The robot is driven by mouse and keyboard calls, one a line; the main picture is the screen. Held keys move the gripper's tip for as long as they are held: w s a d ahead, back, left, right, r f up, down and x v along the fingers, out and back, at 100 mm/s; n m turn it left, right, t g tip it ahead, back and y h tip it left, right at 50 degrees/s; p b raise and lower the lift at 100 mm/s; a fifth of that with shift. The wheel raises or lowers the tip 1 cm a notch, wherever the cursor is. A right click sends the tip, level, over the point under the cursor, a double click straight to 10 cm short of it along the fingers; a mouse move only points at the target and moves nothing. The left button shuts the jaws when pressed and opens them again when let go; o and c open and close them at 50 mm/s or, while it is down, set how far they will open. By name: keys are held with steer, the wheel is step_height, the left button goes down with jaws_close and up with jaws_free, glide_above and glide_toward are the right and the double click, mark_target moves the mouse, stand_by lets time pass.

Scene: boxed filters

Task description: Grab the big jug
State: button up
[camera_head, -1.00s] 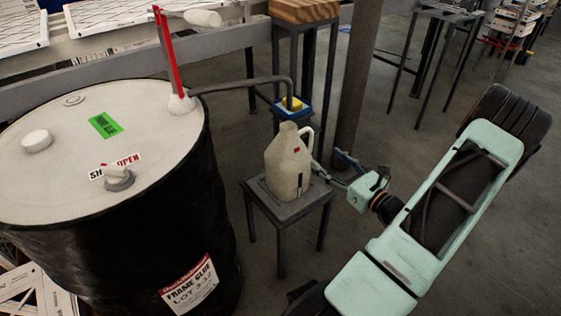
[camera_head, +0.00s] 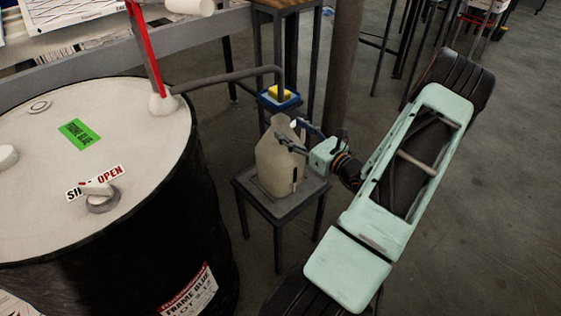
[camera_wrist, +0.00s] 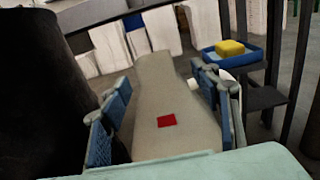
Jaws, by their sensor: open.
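The big jug (camera_head: 277,165) is beige with a narrow neck and stands upright on a small grey stool (camera_head: 245,181) beside the drum. In the wrist view the jug (camera_wrist: 165,95) fills the middle, with a red patch on its near face. My gripper (camera_head: 290,138) is at the jug's upper right side in the head view. In the wrist view my gripper (camera_wrist: 160,115) is open, with one blue-padded finger on each side of the jug. I cannot tell whether either finger touches it. The jug's handle is largely hidden behind my gripper in the head view.
A large black drum (camera_head: 180,210) with a white lid stands close to the left. A bent pipe (camera_head: 230,78) reaches from the drum over the area behind the jug. A yellow block sits in a blue tray (camera_head: 279,101) behind. A dark post (camera_head: 340,70) rises behind my gripper.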

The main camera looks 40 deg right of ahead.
steer(key=w, duration=0.3)
steer(key=w+a+b, duration=0.1)
steer(key=shift+w+r, duration=0.1)
steer(key=shift+w, duration=0.3)
jaws_close()
steer(key=shift+r, duration=0.2)
